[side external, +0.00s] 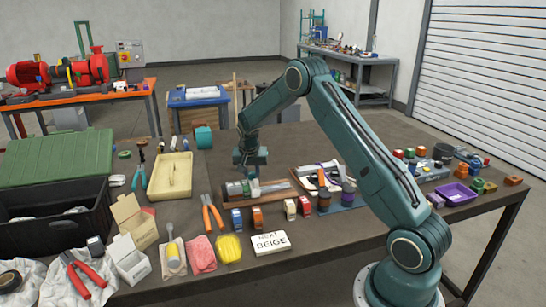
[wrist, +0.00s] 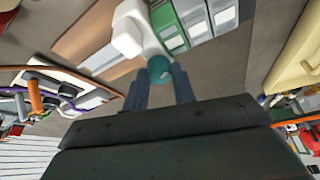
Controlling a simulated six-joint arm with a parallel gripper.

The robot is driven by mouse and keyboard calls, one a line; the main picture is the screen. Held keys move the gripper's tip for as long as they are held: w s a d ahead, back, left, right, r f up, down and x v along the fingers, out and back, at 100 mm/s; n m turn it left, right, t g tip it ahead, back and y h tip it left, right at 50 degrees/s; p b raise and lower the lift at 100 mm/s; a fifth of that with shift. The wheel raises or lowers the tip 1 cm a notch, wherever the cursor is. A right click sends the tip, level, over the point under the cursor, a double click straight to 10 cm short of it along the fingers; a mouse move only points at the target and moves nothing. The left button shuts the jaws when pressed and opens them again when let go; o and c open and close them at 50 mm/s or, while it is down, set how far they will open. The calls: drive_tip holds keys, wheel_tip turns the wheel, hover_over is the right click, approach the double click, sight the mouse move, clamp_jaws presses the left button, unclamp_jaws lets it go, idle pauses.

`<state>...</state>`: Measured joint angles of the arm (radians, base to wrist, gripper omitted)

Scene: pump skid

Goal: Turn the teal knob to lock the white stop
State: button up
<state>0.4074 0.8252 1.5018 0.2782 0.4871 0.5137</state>
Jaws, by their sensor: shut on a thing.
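The teal knob (wrist: 159,68) shows in the wrist view between the two fingers of my gripper (wrist: 160,88), which is shut on it. The white stop (wrist: 133,28) is right beyond the knob, on a brown strip (wrist: 88,42). A row of green and light grey blocks (wrist: 190,22) is beside the stop, to its right; I cannot tell whether they touch. In the side view my gripper (side external: 250,170) is low over the wooden board (side external: 277,187) at mid-table. The knob and the stop are too small or hidden to make out there.
Orange-handled pliers (side external: 212,212) lie in front of the board. Small coloured blocks (side external: 258,217) stand to their right. A white card reading "NEXT BEIGE" (side external: 270,243) lies nearer the front. A cream tray (side external: 158,188) is to the left. A tray with tools (side external: 308,181) is to the right.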

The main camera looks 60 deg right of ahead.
drive_tip(key=m+g, duration=0.1)
drive_tip(key=m, duration=0.1)
drive_tip(key=m+g, duration=0.1)
drive_tip(key=m, duration=0.2)
drive_tip(key=shift+w, duration=0.15)
drive_tip(key=shift+m, duration=0.3)
drive_tip(key=o, duration=1)
drive_tip(key=v, duration=1.4)
drive_tip(key=shift+a+f, duration=0.2)
drive_tip(key=shift+a, duration=0.1)
